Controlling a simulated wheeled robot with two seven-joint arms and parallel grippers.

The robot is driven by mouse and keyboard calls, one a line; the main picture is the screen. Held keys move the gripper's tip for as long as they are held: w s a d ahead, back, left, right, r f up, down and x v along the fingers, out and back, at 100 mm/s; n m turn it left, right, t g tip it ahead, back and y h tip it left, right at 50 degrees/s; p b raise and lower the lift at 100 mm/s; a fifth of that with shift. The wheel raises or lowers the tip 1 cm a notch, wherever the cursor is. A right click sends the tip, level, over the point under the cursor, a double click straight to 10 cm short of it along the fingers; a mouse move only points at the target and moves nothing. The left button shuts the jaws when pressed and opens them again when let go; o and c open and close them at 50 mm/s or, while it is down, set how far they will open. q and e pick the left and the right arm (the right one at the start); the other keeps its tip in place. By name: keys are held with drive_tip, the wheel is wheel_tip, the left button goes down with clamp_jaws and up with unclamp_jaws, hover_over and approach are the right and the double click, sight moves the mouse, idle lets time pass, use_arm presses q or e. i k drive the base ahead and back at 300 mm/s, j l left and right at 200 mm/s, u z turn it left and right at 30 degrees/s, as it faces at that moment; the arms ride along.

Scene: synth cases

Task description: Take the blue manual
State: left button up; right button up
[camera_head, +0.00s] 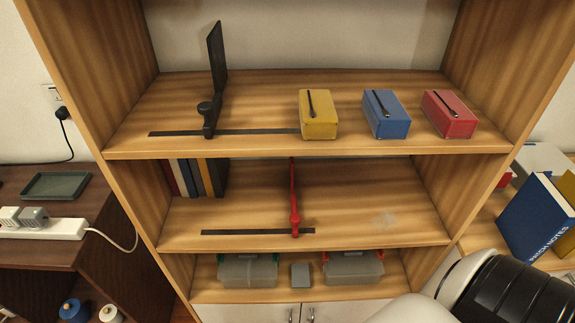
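I cannot tell which blue book is the manual. My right arm's white and black link comes in at the lower right, below the large blue book. Neither gripper is in view.
A wooden shelf unit (320,151) fills the middle. Its top shelf holds a black bookend (215,80) and yellow (318,114), blue (386,114) and red (450,114) boxes. A red bookend (294,215) stands mid-shelf, with bare shelf to its right. Clear bins (247,271) sit below.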

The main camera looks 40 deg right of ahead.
sight(538, 216)
drive_tip(key=z, duration=2.85)
drive_tip(key=i+l+u, duration=0.1)
drive_tip(key=l, duration=0.3)
drive_tip(key=i+l+u, duration=0.1)
drive_tip(key=l, duration=0.3)
drive_tip(key=i+l, duration=0.15)
drive_tip(key=l, duration=0.25)
drive_tip(key=u, duration=0.05)
